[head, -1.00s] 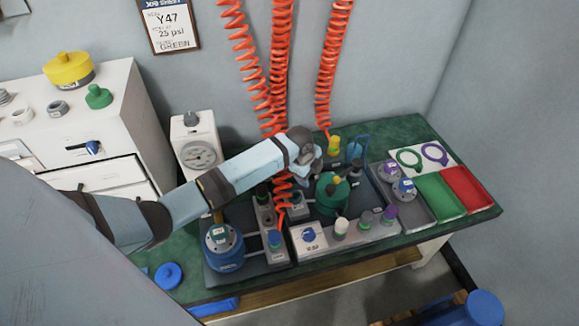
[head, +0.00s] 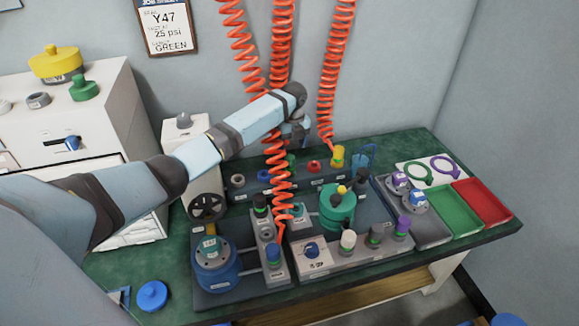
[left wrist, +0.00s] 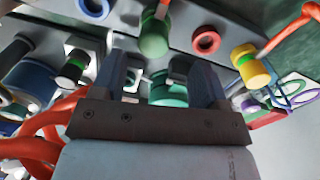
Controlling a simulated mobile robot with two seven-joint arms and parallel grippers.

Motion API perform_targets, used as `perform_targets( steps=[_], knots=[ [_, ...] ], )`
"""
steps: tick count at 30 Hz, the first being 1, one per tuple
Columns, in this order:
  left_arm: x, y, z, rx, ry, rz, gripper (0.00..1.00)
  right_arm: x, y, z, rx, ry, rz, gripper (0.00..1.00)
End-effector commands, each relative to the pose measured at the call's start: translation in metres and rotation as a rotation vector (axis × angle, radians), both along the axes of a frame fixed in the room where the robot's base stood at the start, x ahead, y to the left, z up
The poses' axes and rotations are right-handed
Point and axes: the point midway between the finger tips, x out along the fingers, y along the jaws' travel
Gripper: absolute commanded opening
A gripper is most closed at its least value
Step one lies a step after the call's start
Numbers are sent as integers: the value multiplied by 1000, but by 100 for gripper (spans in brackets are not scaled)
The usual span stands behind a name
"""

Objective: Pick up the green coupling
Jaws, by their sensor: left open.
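The green coupling (head: 291,160) is in the row at the back of the bench, left of a red ring, partly hidden by a red coiled hose. In the left wrist view a green coupling (left wrist: 154,38) shows above the space between my fingers, between a blue ring and a red ring. My left gripper (head: 299,140) is over the back row, close above the coupling, with its fingers pointing down. It also shows in the left wrist view (left wrist: 158,78), with its two fingers apart. I cannot tell any contact. My right gripper is not in view.
Red coiled hoses (head: 278,180) hang beside my arm. A yellow coupling (head: 338,155) stands right of the row. A teal-green vessel (head: 336,212) stands in front. A blue vessel (head: 213,265) is front left. Green (head: 452,212) and red (head: 490,203) trays lie at right.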

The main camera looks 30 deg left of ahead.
Motion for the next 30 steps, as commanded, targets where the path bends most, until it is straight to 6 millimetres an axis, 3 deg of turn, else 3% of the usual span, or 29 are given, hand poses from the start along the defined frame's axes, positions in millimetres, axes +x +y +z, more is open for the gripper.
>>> perform_targets(
  steps=[8, 15, 23, 26, 30],
  knots=[
    [-3, 1, -20, 1, 1, 0, 68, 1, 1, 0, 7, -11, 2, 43],
    [-8, 3, -55, -1, 1, 0, 68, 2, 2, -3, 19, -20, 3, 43],
    [-8, 4, -59, 0, -1, 0, 68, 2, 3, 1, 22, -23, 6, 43],
    [-8, 4, -59, 0, -1, 0, 49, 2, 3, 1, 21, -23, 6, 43],
    [-8, 4, -59, 0, -1, 0, 17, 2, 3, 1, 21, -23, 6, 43]
  ],
)
